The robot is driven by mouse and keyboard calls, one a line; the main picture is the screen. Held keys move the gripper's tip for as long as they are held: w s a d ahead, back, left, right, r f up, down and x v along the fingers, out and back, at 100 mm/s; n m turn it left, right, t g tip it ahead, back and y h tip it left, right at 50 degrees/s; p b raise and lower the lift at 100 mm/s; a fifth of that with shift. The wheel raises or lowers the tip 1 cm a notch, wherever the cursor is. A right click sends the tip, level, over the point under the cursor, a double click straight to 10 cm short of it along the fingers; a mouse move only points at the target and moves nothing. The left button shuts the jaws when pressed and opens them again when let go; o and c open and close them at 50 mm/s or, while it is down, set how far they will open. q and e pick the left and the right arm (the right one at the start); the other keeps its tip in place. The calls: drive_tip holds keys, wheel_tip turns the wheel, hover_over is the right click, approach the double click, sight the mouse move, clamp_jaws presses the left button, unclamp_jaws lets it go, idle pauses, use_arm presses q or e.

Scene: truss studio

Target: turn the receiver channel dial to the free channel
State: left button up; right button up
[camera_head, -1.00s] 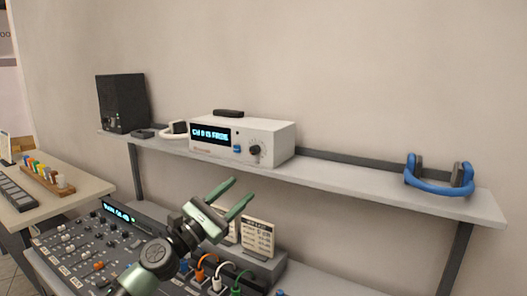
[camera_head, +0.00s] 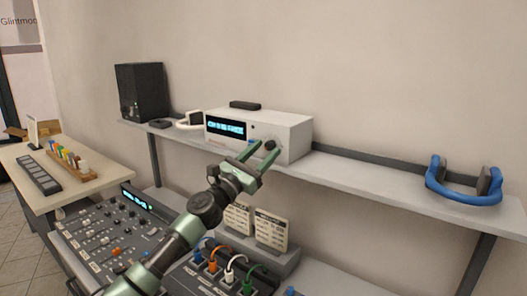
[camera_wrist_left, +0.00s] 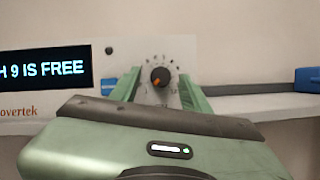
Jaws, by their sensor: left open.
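The white receiver (camera_head: 290,131) stands on the grey shelf, with a lit display (camera_head: 226,127) on its front. In the left wrist view the display (camera_wrist_left: 45,70) reads "H 9 IS FREE", its left end cut off. The black channel dial (camera_wrist_left: 160,77) has an orange pointer mark directed to the lower left and small marks around it. The dial (camera_head: 270,145) also shows in the head view. My left gripper (camera_head: 258,154) is open, its green fingers in front of the receiver, one on each side of the dial. I cannot tell whether they touch it. My right gripper is not in view.
The shelf (camera_head: 350,177) also holds a black speaker (camera_head: 140,91) and blue headphones (camera_head: 464,186). Below are a mixing console (camera_head: 110,235), plugged cables and two printed cards (camera_head: 271,229). The shelf is clear between receiver and headphones.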

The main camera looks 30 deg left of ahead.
use_arm(q)
drive_tip(key=c, duration=0.9)
clamp_jaws()
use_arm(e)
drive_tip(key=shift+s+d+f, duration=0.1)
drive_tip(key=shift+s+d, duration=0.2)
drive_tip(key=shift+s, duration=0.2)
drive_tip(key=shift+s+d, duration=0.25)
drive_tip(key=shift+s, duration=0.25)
use_arm(q)
drive_tip(key=shift+m, duration=0.3)
